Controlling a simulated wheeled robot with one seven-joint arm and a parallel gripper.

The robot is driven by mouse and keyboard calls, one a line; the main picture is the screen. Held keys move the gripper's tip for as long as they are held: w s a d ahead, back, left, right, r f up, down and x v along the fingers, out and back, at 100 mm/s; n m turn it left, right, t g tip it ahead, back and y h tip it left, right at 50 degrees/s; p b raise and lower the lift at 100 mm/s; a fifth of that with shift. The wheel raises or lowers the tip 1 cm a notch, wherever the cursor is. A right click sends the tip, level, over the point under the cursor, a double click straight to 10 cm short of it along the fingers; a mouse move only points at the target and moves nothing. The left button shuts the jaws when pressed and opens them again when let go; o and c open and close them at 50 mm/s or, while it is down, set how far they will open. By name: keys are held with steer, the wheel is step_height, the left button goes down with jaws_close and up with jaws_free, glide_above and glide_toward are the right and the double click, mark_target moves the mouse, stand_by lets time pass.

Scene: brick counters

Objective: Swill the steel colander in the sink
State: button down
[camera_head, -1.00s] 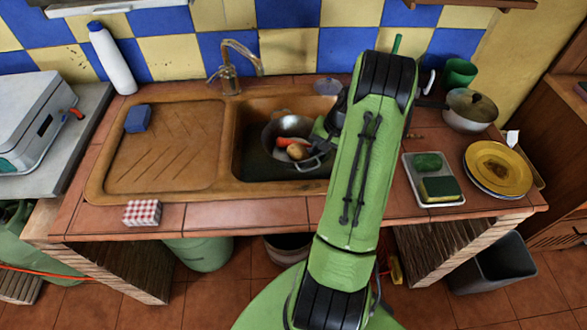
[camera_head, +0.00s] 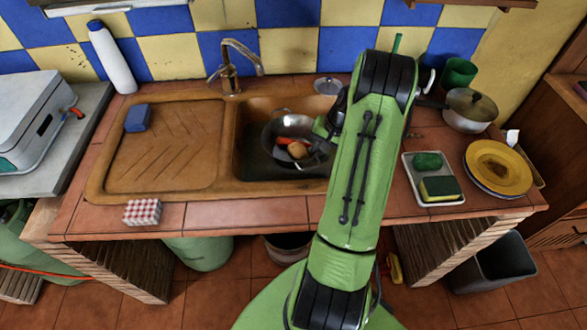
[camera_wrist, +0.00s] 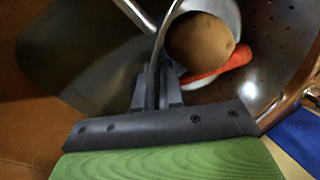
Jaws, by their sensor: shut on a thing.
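The steel colander (camera_head: 287,124) is in the basin of the brown sink (camera_head: 240,150), with a carrot (camera_head: 283,141) and a round brown potato-like item (camera_head: 297,150) inside it. In the wrist view, the colander's perforated wall (camera_wrist: 262,75), the brown item (camera_wrist: 200,42) and the orange carrot (camera_wrist: 218,66) show close up. In the head view my arm hides part of the gripper and the basin's right end. The tap (camera_head: 230,65) stands behind the basin; no water stream is visible.
A blue sponge (camera_head: 137,118) lies on the drainboard, and a white bottle (camera_head: 112,58) stands behind it. A checked box (camera_head: 142,212) sits at the front edge. Right of my arm are a tray (camera_head: 408,170), plates (camera_head: 525,183) and a lidded pot (camera_head: 468,122).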

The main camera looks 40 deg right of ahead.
step_height(320, 180, up, 10)
steer(key=p, duration=0.8)
steer(key=shift+r, duration=0.1)
stand_by(0.6)
